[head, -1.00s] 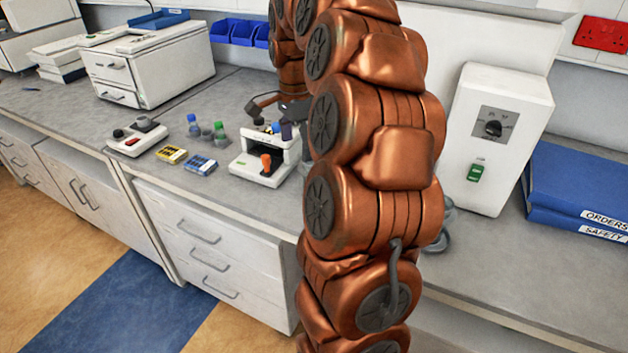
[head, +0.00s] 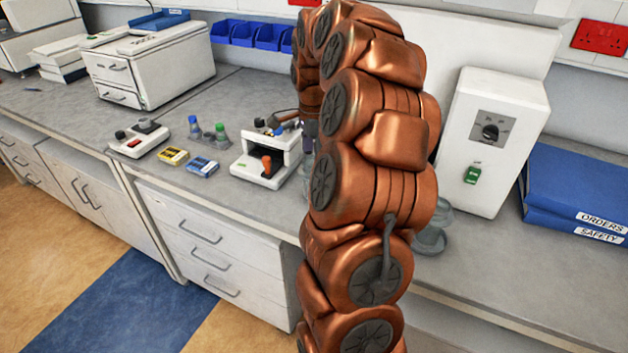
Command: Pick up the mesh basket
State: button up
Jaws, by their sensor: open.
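I cannot make out the mesh basket; it may be hidden behind my copper arm. A white bench device (head: 262,160) with a dark opening and an orange knob on its front stands left of my arm.
A small white instrument (head: 138,138), coloured-cap bottles (head: 220,134), a yellow box (head: 172,156) and a blue box (head: 202,167) stand left. Right of my arm are grey round dishes (head: 430,240), a tall white unit (head: 493,140) and blue binders (head: 577,195).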

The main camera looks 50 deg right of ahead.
notch_tip(320, 180, down, 3)
jog(key=shift+r+p, duration=0.1)
jog(key=shift+p, duration=0.25)
jog(key=shift+c, duration=0.2)
